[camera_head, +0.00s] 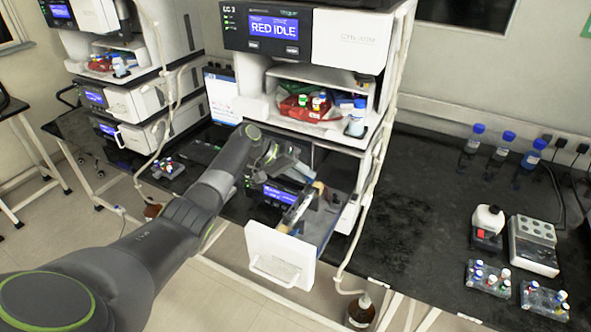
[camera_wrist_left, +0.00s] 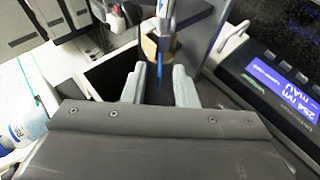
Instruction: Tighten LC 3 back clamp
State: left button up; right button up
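The LC 3 stack (camera_head: 262,30) shows "RED IDLE" on its top display. Its lower drawer (camera_head: 280,258) is pulled out, white front towards me. A slim column with tan and blue parts (camera_head: 299,207) lies slanted in the drawer. My left gripper (camera_head: 288,163) is over the drawer's back part, near the column's far end. In the left wrist view my left gripper (camera_wrist_left: 160,85) has its two fingers apart. A tan fitting with a blue tube (camera_wrist_left: 152,46) stands just beyond the fingertips. I cannot clearly make out the back clamp. My right gripper is not in view.
A lit blue module display (camera_head: 279,194) sits beside the drawer; it also shows in the wrist view (camera_wrist_left: 271,80). A white tube (camera_head: 377,165) hangs down the stack's right side. A second stack (camera_head: 125,70) stands left. The black bench (camera_head: 430,230) holds bottles and vial racks.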

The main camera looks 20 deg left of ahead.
pick_arm(q)
jog(key=b+v, duration=0.5)
jog(key=v, duration=1.2)
jog(key=shift+a+f, duration=0.1)
